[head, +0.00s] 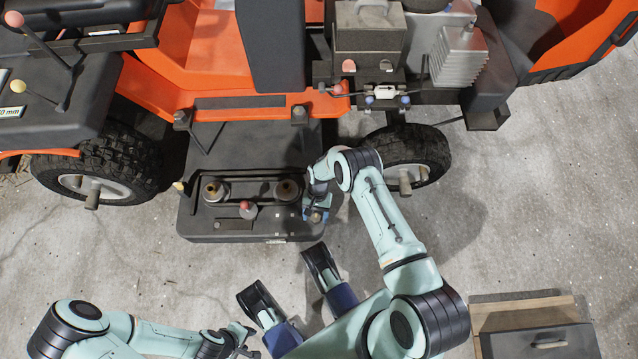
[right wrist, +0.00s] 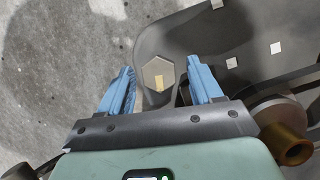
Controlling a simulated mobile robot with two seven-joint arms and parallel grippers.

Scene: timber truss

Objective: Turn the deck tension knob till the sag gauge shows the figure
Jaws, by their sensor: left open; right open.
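In the right wrist view a grey hexagonal piece (right wrist: 158,74) with a yellow mark, which looks like the deck tension knob, sits at the edge of the dark mower deck (head: 225,228). My right gripper (head: 317,214) is at the deck's right end. Its blue fingers stand open on either side of the hexagonal piece, with gaps showing. My left gripper (head: 246,338) is open and empty above the floor at the bottom, well away from the deck. I cannot make out a sag gauge pointer or figure; a label ending in "0 mm" (head: 11,113) shows at the far left.
The deck carries two round spindles (head: 215,190) and a red-topped knob (head: 249,208). Black tyres stand left (head: 100,170) and right (head: 408,160) of it. A dark box with a handle (head: 540,335) lies at the bottom right. The concrete floor in front is mostly free.

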